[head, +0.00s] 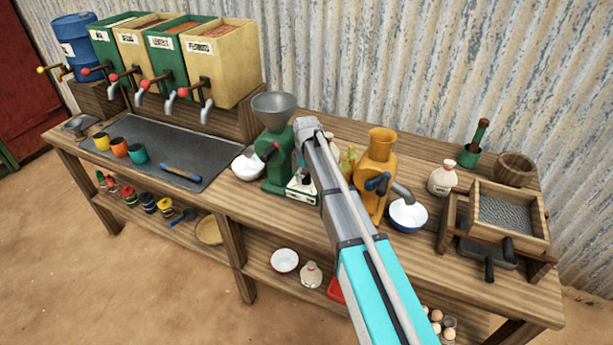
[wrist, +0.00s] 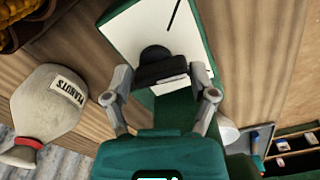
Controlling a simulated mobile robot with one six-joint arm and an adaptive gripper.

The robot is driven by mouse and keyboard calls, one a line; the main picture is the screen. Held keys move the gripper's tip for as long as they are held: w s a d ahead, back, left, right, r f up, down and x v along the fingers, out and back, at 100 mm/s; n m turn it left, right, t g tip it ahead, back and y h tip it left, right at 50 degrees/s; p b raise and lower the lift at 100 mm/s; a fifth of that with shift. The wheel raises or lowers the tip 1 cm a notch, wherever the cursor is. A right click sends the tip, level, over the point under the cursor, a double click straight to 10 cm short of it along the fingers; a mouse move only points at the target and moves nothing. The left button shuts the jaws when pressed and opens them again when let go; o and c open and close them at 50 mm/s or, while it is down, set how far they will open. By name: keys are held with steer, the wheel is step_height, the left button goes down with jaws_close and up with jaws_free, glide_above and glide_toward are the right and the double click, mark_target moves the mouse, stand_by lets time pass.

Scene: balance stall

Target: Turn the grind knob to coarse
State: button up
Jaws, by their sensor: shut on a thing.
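The green grinder (head: 279,160) with a grey hopper (head: 279,107) stands on the counter in the head view. Its white dial plate (head: 300,188) shows low on its right side, partly behind my arm. In the wrist view, the black grind knob (wrist: 156,62) sits on the white plate (wrist: 128,30), and a black line is marked on the plate beyond it. My gripper (wrist: 167,84) is shut on the knob, one finger at each side. In the head view my arm covers the fingers and the knob. I cannot read the knob's setting.
A white bowl (head: 249,166) stands left of the grinder. An orange grinder (head: 378,160) with a blue handle stands to the right, by another bowl (head: 408,216). In the wrist view, a sack marked PEANUTS (wrist: 48,108) is close at the left. A corrugated wall (head: 400,70) is behind.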

stand_by(0.9)
steer(key=o, duration=1)
steer(key=shift+o, duration=0.2)
steer(key=shift+r, duration=0.1)
